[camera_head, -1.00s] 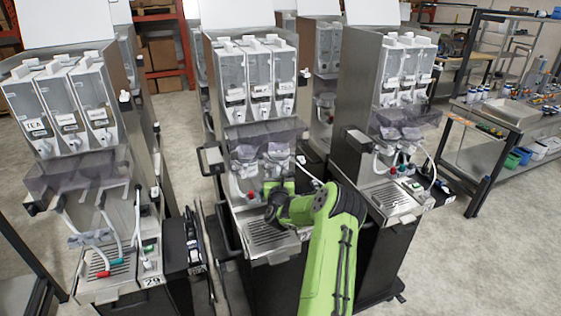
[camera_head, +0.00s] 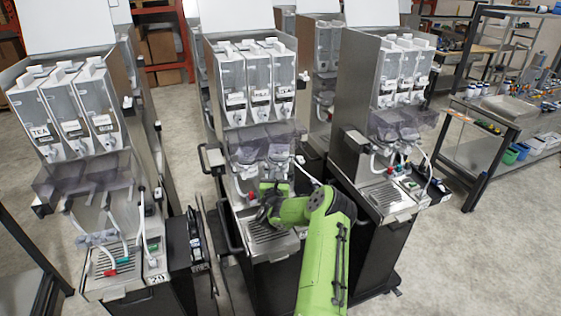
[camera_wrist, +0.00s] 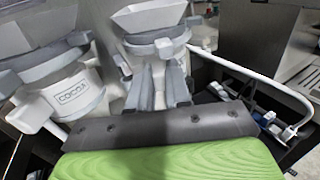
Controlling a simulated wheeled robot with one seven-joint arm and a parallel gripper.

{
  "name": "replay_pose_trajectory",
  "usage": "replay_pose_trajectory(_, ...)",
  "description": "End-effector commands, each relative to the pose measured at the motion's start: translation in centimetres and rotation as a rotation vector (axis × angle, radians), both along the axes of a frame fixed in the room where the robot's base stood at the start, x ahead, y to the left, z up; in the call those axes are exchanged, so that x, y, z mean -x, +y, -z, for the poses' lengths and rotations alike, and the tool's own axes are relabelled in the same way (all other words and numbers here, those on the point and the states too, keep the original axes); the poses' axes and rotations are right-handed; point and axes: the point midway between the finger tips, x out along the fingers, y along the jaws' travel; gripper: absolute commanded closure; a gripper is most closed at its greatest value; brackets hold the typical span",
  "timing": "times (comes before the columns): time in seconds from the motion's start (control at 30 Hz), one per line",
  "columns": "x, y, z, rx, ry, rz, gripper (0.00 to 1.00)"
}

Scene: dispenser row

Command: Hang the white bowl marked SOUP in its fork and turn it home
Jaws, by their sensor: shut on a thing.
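My gripper (camera_wrist: 160,88) is shut on a white bowl (camera_wrist: 168,66) in the wrist view. Its two grey fingers reach up to the bowl below a grey ring (camera_wrist: 150,47) and a pale funnel-shaped part (camera_wrist: 148,15). No SOUP marking is readable on it. I cannot tell whether the bowl sits in its fork, which is not clearly visible. A neighbouring white bowl marked COCOA (camera_wrist: 72,96) is at the left, beneath its own grey ring. In the head view my gripper (camera_head: 268,192) is at the middle dispenser, under its smoky covers; the held bowl cannot be made out there.
The middle dispenser (camera_head: 252,78) has several clear canisters and a drip tray (camera_head: 265,240). Similar dispensers stand left (camera_head: 68,110) and right (camera_head: 402,75). A white tube (camera_wrist: 262,78) curves close by the held bowl on the right in the wrist view.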

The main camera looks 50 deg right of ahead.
Motion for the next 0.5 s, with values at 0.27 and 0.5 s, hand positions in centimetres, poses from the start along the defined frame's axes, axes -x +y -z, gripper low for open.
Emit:
replay_pose_trajectory(0.27, -0.55, 0.26, -0.62, 0.0, -0.01, 0.023, 1.0)
replay_pose_trajectory(0.5, -0.61, 0.3, -0.55, 0.0, -0.011, 0.023, 1.0)
